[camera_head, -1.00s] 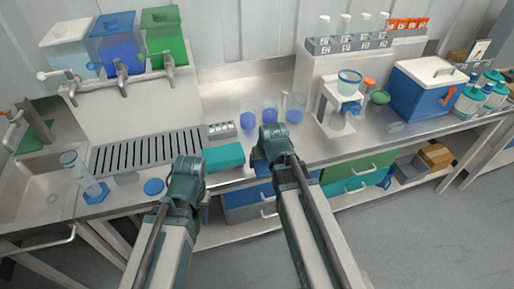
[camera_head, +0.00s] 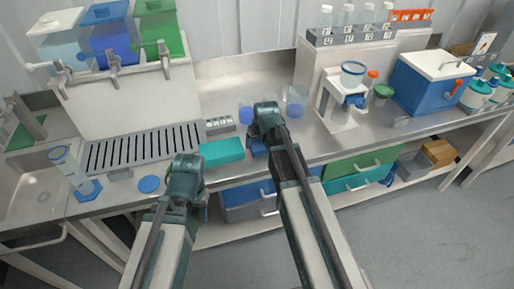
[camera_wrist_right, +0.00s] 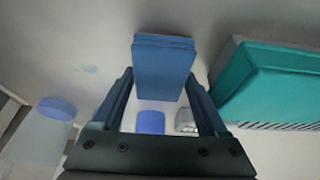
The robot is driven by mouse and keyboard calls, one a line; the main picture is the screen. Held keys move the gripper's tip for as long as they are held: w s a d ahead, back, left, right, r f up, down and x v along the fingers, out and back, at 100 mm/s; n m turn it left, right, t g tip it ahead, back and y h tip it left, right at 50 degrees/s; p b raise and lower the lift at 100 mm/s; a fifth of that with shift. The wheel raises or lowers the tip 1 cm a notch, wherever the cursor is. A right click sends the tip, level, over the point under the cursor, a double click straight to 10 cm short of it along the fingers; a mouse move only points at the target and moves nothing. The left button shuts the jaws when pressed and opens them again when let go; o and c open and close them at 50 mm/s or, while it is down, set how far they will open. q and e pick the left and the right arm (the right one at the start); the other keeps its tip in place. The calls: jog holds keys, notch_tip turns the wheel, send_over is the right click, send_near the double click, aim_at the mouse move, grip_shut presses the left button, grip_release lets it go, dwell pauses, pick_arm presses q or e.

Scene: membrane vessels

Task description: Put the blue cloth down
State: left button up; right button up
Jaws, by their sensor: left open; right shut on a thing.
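In the right wrist view the folded blue cloth (camera_wrist_right: 163,68) is held between the two fingers of my right gripper (camera_wrist_right: 160,82). The pale counter surface lies behind it; whether the cloth touches the counter I cannot tell. In the head view my right gripper (camera_head: 268,122) is over the counter, right of the teal box (camera_head: 221,152), and hides part of the beakers behind it. A small blue patch below its wrist seems to be the cloth (camera_head: 258,147). My left gripper (camera_head: 184,172) is open at the counter's front edge; its fingertips are mostly hidden.
A slotted drain grate (camera_head: 140,147) and a blue disc (camera_head: 149,184) lie left. A filter stand (camera_head: 338,112) stands right.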

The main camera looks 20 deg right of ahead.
pick_arm(q)
jog(key=shift+f, duration=0.3)
pick_arm(e)
jog(key=shift+f, duration=0.35)
jog(key=shift+f, duration=0.1)
pick_arm(q)
jog(key=shift+f, duration=0.15)
pick_arm(e)
jog(key=o, duration=1.1)
jog(key=shift+r, duration=0.2)
jog(key=p+v, duration=1.1)
jog(key=v, duration=0.1)
pick_arm(q)
notch_tip(320, 180, up, 11)
jog(key=shift+r, duration=0.2)
pick_arm(e)
jog(key=s+a+n+g, duration=0.1)
jog(key=s+a, duration=0.3)
jog(key=s, duration=0.2)
jog(key=s+a+f+n+g+h, duration=0.1)
jog(key=s+a+g, duration=0.1)
jog(key=s+a, duration=0.3)
jog(key=s+a+n+g, duration=0.1)
jog(key=s+a, duration=0.3)
jog(key=s, duration=0.4)
jog(key=shift+a+f+g+h, duration=0.2)
jog(key=shift+f+g+h, duration=0.1)
jog(key=shift+g, duration=0.2)
